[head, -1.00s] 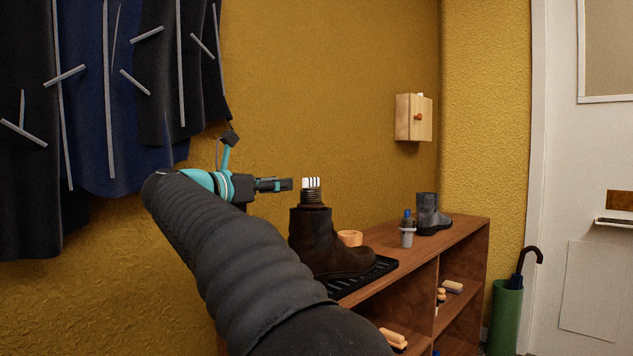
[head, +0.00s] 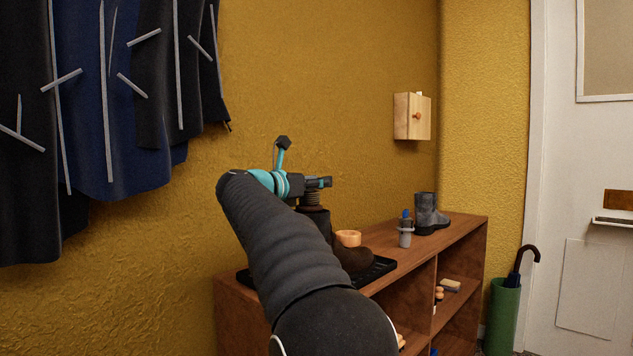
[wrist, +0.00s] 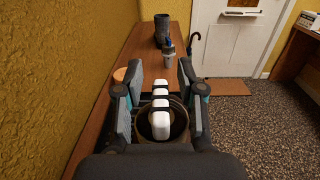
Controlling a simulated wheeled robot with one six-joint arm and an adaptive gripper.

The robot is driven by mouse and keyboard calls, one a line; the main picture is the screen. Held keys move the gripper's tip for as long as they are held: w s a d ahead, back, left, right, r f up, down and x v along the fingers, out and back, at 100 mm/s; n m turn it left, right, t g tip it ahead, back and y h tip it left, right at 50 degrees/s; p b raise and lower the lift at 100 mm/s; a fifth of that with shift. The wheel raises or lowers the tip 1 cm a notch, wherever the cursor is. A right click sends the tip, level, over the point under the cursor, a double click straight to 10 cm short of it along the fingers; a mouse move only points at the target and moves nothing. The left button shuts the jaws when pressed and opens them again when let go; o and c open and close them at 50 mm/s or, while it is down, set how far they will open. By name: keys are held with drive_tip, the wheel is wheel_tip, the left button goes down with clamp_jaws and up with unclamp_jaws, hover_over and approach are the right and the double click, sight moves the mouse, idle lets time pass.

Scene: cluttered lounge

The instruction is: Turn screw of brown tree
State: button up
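The brown boot (head: 352,258) stands on a black tray (head: 378,268) on top of the wooden shelf. A dark ribbed screw collar (head: 312,199) rises from its shaft. The white handle with dark bands (wrist: 160,122) sits above the round boot opening in the wrist view. In the head view my gripper hides the handle. My gripper (head: 322,182) is level above the boot shaft. In the wrist view my gripper (wrist: 162,74) is open, with one finger on each side of the white handle and a visible gap on both sides.
Dark coats (head: 90,110) hang at left. A wooden box (head: 411,116) is on the wall.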

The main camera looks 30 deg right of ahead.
clamp_jaws()
drive_tip(key=m+g+p, duration=0.1)
drive_tip(key=g, duration=0.1)
drive_tip(key=m+g+p, duration=0.1)
drive_tip(key=g, duration=0.1)
drive_tip(key=m+g+h+p, duration=0.1)
drive_tip(key=p, duration=0.1)
drive_tip(key=shift+s+d+r+m+g, duration=0.1)
drive_tip(key=shift+s+r+m+g, duration=0.1)
drive_tip(key=shift+s+m+g, duration=0.15)
drive_tip(key=shift+s+f+m+g, duration=0.1)
drive_tip(key=shift+s+m+g, duration=0.05)
drive_tip(key=shift+m+g, duration=0.4)
drive_tip(key=shift+s+f+m+g, duration=0.1)
drive_tip(key=shift+m+g, duration=0.2)
drive_tip(key=shift+g, duration=0.4)
